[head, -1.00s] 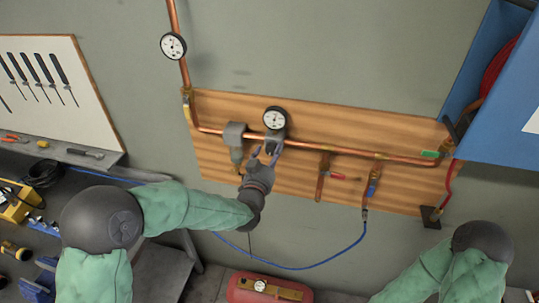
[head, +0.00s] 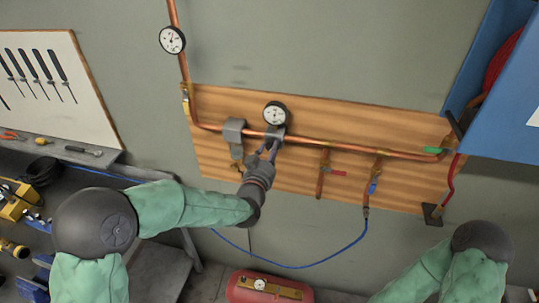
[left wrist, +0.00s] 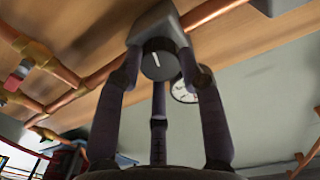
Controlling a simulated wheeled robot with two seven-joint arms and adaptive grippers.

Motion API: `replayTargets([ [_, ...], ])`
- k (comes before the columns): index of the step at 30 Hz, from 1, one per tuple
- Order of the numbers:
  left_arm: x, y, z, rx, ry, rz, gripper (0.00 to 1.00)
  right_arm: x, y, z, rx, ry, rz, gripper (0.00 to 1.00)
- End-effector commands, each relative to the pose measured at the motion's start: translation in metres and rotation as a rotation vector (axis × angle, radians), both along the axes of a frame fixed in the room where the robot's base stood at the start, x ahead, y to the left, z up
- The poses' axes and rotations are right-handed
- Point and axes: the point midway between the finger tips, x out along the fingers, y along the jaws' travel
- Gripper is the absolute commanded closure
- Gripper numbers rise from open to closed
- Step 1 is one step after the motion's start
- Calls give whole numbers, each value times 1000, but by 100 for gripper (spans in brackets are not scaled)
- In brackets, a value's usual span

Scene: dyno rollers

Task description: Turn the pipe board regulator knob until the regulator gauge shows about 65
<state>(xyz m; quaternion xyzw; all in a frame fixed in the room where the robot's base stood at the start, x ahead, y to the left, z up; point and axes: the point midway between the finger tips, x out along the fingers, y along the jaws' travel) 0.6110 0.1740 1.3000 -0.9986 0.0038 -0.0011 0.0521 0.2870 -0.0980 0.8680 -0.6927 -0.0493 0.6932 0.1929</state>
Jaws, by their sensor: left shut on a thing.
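The regulator (head: 277,131) sits on the copper pipe of the wooden pipe board, with its round white gauge (head: 275,114) just above it. The gauge's needle is too small to read surely. My left gripper (head: 270,148) reaches up to the regulator from below. In the left wrist view the dark round knob (left wrist: 157,62) with a white mark sits under a grey block. My left gripper's fingers (left wrist: 160,75) stand around the knob, shut on it. A white gauge (left wrist: 183,91) shows partly behind a finger there. My right gripper is out of view.
A grey fitting (head: 234,130) is close left of the regulator. A red-handled valve (head: 325,173) and a blue-handled valve (head: 374,182) are to the right. A blue hose (head: 300,266) hangs below. A blue cabinet (head: 500,110) juts out at right.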

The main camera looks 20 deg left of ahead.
Motion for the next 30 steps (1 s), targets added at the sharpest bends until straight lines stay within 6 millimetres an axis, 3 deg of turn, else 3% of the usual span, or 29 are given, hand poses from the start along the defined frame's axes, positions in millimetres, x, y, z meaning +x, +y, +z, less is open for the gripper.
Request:
replayTargets([
  [15,0,1,-3,-413,-23,0,94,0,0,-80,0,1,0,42],
  [21,1,1,-2,-550,-26,1,94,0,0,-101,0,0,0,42],
  [30,0,1,1,-669,-30,1,94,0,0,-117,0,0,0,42],
])
